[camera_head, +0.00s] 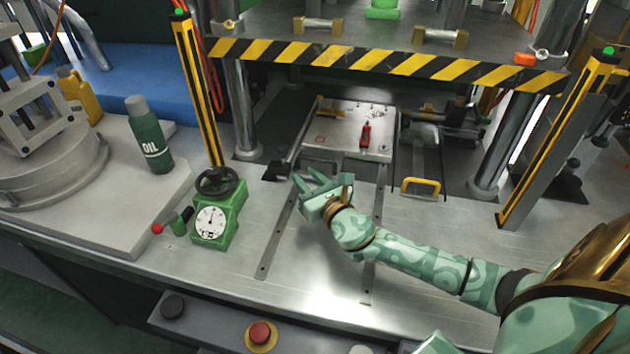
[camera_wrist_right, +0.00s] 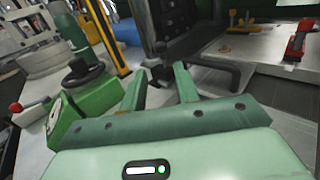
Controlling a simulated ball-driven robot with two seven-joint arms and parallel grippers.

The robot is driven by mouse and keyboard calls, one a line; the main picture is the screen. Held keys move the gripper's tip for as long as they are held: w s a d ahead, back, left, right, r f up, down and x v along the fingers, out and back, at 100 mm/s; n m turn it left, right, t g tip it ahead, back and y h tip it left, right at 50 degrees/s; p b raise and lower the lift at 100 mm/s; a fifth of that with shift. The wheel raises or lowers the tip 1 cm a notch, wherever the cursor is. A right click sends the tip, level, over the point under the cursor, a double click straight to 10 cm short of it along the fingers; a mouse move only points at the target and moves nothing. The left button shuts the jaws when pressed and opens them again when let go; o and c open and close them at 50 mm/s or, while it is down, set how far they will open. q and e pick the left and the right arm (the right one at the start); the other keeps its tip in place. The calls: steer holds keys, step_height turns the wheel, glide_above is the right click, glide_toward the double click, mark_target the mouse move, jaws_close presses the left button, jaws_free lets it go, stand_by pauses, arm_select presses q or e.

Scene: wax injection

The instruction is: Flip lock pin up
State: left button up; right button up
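A metal mold plate (camera_head: 342,145) lies between the press columns, with a small red upright part (camera_head: 365,134) on it. The red part also shows in the right wrist view (camera_wrist_right: 298,42). I cannot tell for sure whether this is the lock pin. A dark lever with a black end (camera_head: 276,171) sticks out at the plate's front left. My right gripper (camera_head: 308,179) is in front of the plate, close to the lever. Its two fingers stand apart with nothing between them in the right wrist view (camera_wrist_right: 160,76). My left gripper is not in view.
A green gauge box (camera_head: 214,224) with a black handwheel stands to the left, beside a red-knobbed lever (camera_head: 158,229). An oil bottle (camera_head: 149,136) stands behind it. A striped press plate (camera_head: 375,60) hangs overhead. A yellow handle (camera_head: 421,182) is at right.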

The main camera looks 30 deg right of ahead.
steer(key=shift+s, duration=1.45)
